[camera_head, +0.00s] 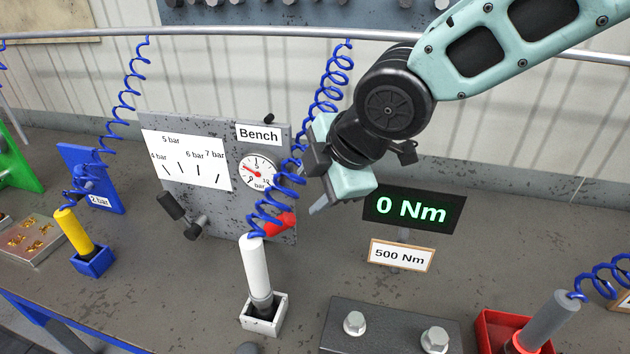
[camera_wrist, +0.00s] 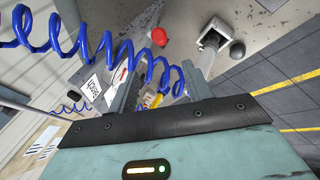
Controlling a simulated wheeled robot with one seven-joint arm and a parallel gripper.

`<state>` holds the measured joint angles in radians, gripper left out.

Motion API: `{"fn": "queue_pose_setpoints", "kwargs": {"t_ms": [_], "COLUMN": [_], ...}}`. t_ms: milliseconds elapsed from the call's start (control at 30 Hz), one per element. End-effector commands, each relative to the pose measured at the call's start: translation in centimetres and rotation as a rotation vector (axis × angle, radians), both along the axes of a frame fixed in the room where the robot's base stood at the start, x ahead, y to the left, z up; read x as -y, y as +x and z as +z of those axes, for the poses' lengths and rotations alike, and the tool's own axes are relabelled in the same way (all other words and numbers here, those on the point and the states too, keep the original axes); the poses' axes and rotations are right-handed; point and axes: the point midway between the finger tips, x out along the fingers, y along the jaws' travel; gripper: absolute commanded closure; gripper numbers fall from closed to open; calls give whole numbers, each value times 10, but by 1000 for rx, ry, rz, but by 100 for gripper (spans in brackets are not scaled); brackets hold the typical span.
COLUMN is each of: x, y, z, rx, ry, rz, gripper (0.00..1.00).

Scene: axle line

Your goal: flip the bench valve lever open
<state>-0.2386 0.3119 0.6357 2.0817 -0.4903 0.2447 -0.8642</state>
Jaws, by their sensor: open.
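The grey bench panel (camera_head: 215,210) stands upright on the bench with a "Bench" label and a round dial gauge (camera_head: 257,173). A red lever (camera_head: 280,224) sits at its lower right, partly hidden by a blue coiled hose (camera_head: 270,205); its red end also shows in the wrist view (camera_wrist: 159,36). My gripper (camera_head: 314,184) is open and empty, above and to the right of the red lever, apart from it. In the wrist view its fingers (camera_wrist: 160,88) point toward the panel, and the blue coil crosses near their tips; whether it touches them I cannot tell.
A white tool (camera_head: 255,268) stands in a holder before the panel, under the hose. A black-handled part (camera_head: 182,215) juts from the panel's left. A "0 Nm" display (camera_head: 413,209) and a "500 Nm" sign (camera_head: 402,255) stand at right. A bolted block (camera_head: 390,330) lies in front.

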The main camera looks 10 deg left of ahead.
Motion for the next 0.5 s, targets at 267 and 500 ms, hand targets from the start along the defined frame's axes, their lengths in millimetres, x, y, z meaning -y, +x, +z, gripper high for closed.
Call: {"fn": "queue_pose_setpoints", "kwargs": {"t_ms": [267, 500], "x": [1, 24], "y": [3, 41], "z": [-4, -50], "rx": [19, 388], "ry": [-4, -80], "rz": [20, 423], "gripper": [81, 100]}}
